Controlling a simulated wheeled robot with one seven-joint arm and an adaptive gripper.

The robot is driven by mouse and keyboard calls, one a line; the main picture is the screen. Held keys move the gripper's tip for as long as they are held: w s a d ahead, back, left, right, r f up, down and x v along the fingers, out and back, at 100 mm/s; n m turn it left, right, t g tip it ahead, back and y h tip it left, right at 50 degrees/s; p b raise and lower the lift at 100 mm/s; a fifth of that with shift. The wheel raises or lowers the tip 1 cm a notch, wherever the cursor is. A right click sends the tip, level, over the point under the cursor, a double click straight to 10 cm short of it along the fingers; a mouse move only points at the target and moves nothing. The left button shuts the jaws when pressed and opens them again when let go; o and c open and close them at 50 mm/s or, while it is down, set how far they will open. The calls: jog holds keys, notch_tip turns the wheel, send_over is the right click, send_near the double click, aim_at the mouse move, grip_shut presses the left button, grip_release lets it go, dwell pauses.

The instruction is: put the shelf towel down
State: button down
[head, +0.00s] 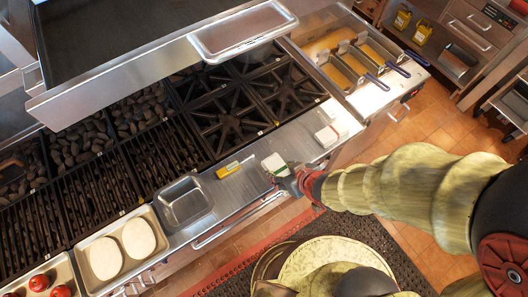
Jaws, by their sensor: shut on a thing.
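A folded white towel with a green edge (274,162) is at the steel front ledge of the grill line, in the middle of the head view. My gripper (281,174) reaches in from the right and is shut on this towel at its near side. The fingertips are small and partly hidden. I cannot tell whether the towel rests on the ledge or hangs just above it. A second folded white towel with red marks (327,136) lies on the ledge to the right, apart from my gripper.
A yellow bottle (228,170) lies left of the towel, beside an empty steel pan (184,201). A tray (91,282) holds two white rounds. Burners (235,115) are behind, a fryer (350,62) is at right. A rail (240,218) runs along the front. Bare ledge (300,145) separates the towels.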

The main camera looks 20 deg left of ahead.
aim_at(278, 154)
jog(key=w+a+f, duration=0.1)
jog(key=w, duration=0.1)
jog(key=w+a+f, duration=0.1)
jog(key=w, duration=0.1)
jog(key=w+a+f, duration=0.1)
jog(key=w, duration=0.2)
jog(key=shift+w+a+f+b, duration=0.1)
jog(key=shift+f+b, duration=0.2)
jog(key=shift+f, duration=0.05)
jog(key=w+f, duration=0.1)
jog(key=w+a+f, duration=0.1)
jog(key=f, duration=0.1)
jog(key=w+f+b, duration=0.1)
jog(key=w+f, duration=0.1)
jog(key=shift+a+f, duration=0.2)
jog(key=shift+a, duration=0.2)
jog(key=shift+w+f, duration=0.2)
jog(key=shift+f, duration=0.15)
jog(key=shift+f+b, duration=0.35)
jog(key=shift+f, duration=0.95)
jog(key=shift+f, duration=0.2)
jog(key=c, duration=0.8)
grip_release()
jog(key=shift+r, duration=0.1)
